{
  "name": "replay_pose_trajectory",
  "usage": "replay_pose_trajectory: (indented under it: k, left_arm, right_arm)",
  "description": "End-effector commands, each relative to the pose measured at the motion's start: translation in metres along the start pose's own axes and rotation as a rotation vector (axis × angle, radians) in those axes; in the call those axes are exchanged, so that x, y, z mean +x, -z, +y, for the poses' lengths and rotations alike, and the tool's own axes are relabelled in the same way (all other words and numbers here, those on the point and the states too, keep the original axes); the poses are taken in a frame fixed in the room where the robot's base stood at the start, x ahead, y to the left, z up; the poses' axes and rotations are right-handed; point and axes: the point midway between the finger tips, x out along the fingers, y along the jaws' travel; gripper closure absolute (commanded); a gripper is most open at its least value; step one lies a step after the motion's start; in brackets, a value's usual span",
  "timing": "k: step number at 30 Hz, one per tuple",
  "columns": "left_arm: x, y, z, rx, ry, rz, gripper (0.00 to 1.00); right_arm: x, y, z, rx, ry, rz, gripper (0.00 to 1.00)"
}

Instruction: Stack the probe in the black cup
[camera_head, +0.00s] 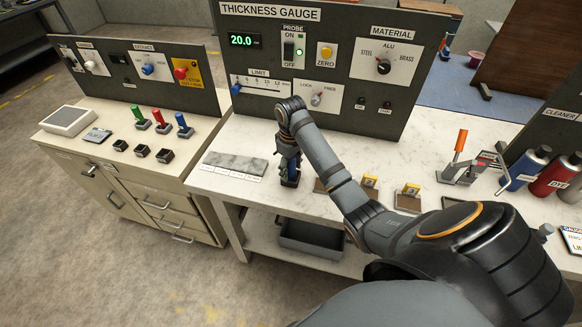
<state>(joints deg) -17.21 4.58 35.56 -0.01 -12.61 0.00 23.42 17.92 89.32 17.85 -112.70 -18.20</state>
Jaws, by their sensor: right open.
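My right arm reaches in from the lower right, and my right gripper (289,158) points down at the front of the white bench, left of its middle. The gripper is open. A dark, square-looking cup (290,181) stands directly below it on the bench. A slim blue and dark upright piece, which looks like the probe (294,167), shows between the gripper and the cup. The fingers partly hide it, and I cannot tell how deep it sits in the cup. My left gripper is not in view.
The thickness gauge panel (335,118) stands behind the gripper. A grey stone plate (236,164) lies to the left. Small blocks with yellow tops (370,181) lie to the right. A toggle clamp (459,160) and spray cans (527,168) stand farther right. A grey bin (308,239) is below.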

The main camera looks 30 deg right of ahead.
Motion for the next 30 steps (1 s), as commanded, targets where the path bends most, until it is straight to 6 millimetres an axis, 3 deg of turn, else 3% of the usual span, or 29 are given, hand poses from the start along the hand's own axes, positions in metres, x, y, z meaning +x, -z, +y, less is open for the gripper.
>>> replay_pose_trajectory:
  k: [8,21,25,30]
  left_arm:
    - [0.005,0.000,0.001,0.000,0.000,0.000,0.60]
    - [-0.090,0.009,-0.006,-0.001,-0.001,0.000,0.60]
    - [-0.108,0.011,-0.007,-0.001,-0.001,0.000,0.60]
    - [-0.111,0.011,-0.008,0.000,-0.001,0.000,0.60]
  right_arm:
    - [-0.007,0.000,0.000,0.000,-0.001,0.001,0.46]
    - [-0.107,0.000,0.000,0.000,0.000,-0.001,0.46]
    - [-0.125,0.000,0.000,0.000,0.000,-0.001,0.46]
    - [-0.128,0.000,0.000,0.000,0.000,-0.001,0.46]
